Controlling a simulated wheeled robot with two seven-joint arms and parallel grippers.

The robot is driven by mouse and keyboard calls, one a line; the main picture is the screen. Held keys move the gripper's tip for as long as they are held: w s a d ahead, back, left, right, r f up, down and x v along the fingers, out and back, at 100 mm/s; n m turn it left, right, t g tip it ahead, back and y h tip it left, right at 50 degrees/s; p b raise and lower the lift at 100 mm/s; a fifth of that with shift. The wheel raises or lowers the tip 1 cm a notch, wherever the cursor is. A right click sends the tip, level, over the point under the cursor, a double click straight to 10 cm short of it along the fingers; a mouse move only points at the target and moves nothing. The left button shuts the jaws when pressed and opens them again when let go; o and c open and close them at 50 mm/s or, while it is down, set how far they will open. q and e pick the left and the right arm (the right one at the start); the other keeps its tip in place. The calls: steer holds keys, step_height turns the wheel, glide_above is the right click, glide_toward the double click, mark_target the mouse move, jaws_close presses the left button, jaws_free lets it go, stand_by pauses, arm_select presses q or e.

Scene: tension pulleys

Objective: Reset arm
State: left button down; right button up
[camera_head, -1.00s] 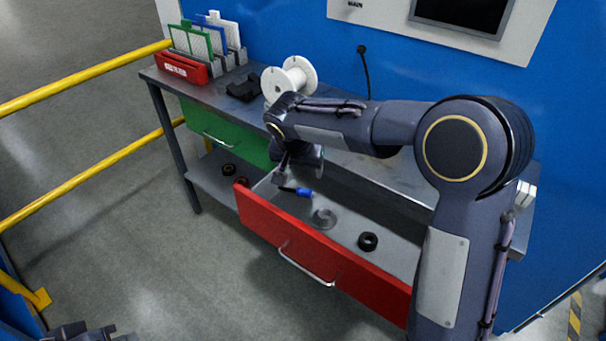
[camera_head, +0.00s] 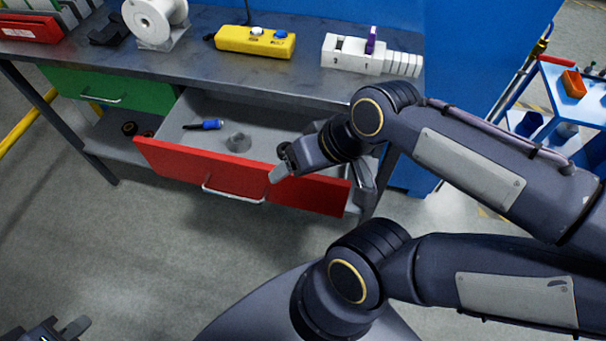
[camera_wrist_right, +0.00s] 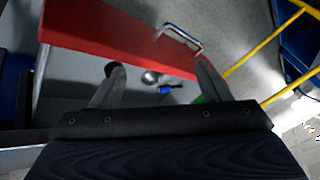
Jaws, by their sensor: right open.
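My right arm comes in from the right, and its gripper (camera_head: 320,176) hangs over the right part of the open red drawer (camera_head: 172,163). Its two fingers are apart with nothing between them, also in the right wrist view (camera_wrist_right: 160,78). In the drawer lie a blue-handled tool (camera_head: 211,124), a grey pulley (camera_head: 238,142) and a black pulley (camera_head: 285,150). The black pulley is partly hidden by the right gripper. My left gripper (camera_head: 62,328) shows only in part at the bottom left corner, and its opening is unclear.
The workbench (camera_head: 200,62) carries a white spool (camera_head: 152,20), a yellow button box (camera_head: 255,40) and a white numbered block (camera_head: 365,55). A closed green drawer (camera_head: 120,90) is at left. A blue cart (camera_head: 575,90) stands at right. Floor in front is open.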

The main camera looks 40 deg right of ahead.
steer(key=shift+s+a+f, duration=0.2)
steer(key=shift+s, duration=0.2)
steer(key=shift+s+a+f, duration=0.2)
steer(key=shift+s, duration=0.2)
step_height(320, 180, up, 8)
steer(key=p, duration=0.8)
steer(key=shift+r, duration=0.25)
